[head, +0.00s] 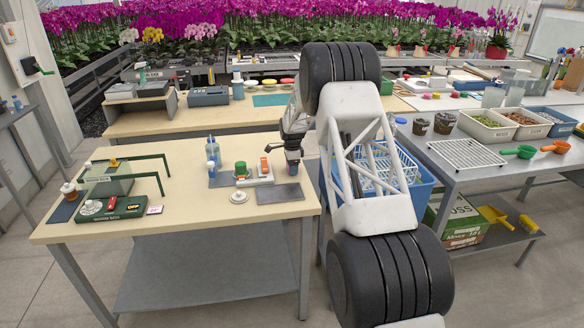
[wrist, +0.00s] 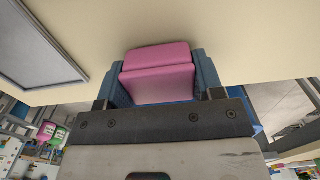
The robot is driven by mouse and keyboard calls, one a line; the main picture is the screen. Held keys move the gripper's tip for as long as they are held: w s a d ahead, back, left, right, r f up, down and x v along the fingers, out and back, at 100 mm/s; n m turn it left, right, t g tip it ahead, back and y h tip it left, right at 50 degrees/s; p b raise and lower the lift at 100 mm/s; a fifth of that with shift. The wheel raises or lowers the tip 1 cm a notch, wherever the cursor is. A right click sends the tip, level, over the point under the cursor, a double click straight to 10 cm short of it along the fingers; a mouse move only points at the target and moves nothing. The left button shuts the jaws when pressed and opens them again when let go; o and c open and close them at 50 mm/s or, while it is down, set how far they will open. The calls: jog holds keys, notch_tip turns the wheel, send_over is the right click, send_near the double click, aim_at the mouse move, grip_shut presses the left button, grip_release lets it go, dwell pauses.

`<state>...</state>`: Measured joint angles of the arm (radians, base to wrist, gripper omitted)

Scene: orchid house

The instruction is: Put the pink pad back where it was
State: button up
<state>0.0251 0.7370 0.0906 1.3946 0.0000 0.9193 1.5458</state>
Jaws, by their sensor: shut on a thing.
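The pink pad (wrist: 158,86) shows in the wrist view as a thick pink block in two parts with a seam across it. My gripper (wrist: 160,72) is shut on it, one blue-grey finger on each side. In the head view my gripper (head: 293,164) points down at the right end of the near pale bench (head: 190,225), behind the dark grey mat (head: 277,194). I cannot make out the pad there. The pale bench top lies beyond the pad in the wrist view; whether the pad touches it I cannot tell.
A grey rimmed plate or mat (wrist: 42,40) lies left in the wrist view. Left of my gripper stand an orange-and-white device (head: 264,173), a green container (head: 240,170) and blue bottles (head: 212,152). A blue crate (head: 405,195) stands past the bench's right edge. The bench's front middle is clear.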

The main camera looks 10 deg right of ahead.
jog(key=shift+f, duration=0.15)
jog(key=o, duration=0.9)
notch_tip(320, 180, up, 12)
jog(key=shift+r, duration=0.2)
dwell(0.3)
dwell(0.5)
